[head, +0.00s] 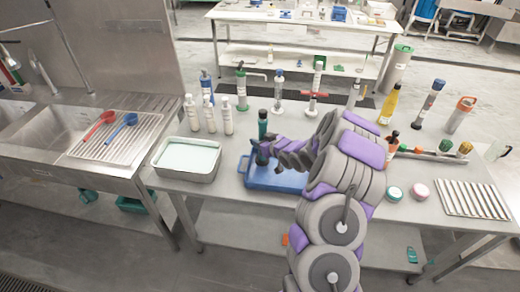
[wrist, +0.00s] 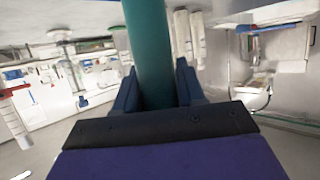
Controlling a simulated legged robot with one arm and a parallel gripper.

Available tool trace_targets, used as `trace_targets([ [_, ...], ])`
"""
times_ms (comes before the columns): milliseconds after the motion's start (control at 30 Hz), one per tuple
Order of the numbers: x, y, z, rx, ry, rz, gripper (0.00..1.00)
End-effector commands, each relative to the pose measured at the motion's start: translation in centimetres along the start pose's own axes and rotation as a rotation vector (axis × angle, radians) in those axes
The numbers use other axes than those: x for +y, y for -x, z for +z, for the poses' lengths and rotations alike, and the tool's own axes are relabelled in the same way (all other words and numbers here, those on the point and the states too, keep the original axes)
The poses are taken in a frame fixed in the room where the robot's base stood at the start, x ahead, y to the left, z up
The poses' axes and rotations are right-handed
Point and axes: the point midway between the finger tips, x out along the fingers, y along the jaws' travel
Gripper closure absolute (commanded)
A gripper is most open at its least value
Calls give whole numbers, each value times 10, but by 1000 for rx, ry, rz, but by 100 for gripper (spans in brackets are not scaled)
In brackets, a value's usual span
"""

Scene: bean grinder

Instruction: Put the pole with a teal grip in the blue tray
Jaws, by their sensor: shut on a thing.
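The pole with a teal grip (head: 262,125) stands roughly upright over the left part of the blue tray (head: 285,181). Its teal grip (wrist: 149,45) fills the upper middle of the wrist view, between my two fingers. My gripper (head: 262,150) is shut on it. The pole's lower end is hidden behind my gripper in the head view, so I cannot tell whether it touches the tray. The blue tray lies at the table's front edge, and my arm covers its right part.
A metal pan (head: 188,177) stands left of the blue tray. White bottles (head: 210,115) stand behind the pan. A yellow bottle (head: 389,104), a teal-lidded jar (head: 393,193) and a ribbed metal tray (head: 471,198) are to the right. A sink (head: 60,130) is at far left.

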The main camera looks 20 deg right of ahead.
Motion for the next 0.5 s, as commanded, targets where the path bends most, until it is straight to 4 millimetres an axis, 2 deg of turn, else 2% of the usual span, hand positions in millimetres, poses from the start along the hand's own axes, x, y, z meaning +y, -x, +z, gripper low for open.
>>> trace_targets([
  [200, -5, -13, 27, -3, 1, 0, 100],
  [500, -6, -13, 28, -2, 5, 1, 100],
])
